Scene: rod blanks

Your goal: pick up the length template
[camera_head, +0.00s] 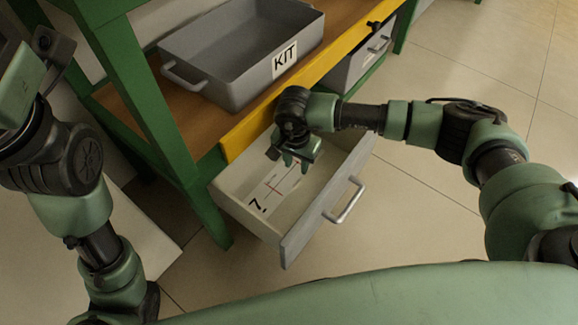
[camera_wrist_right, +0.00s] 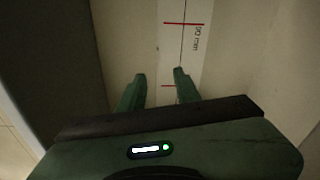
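The length template is a white strip with red marks and a black line (camera_wrist_right: 195,45), lying in the open drawer; the wrist view reads "90 mm" on it. In the head view the template (camera_head: 270,187) lies on the drawer floor, partly hidden by my right gripper. My right gripper (camera_head: 293,160) reaches down into the drawer over the template. In the right wrist view its two fingers (camera_wrist_right: 160,75) are apart, with the near part of the strip between and beyond them, nothing clasped. My left arm is at the left edge; its gripper fingers do not show.
The open drawer (camera_head: 297,239) has a grey front with a metal handle (camera_head: 345,201). A grey tray labelled KIT (camera_head: 215,85) stands on the wooden bench above. The yellow bench edge (camera_head: 240,137) and green legs flank the drawer. Tiled floor at right is clear.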

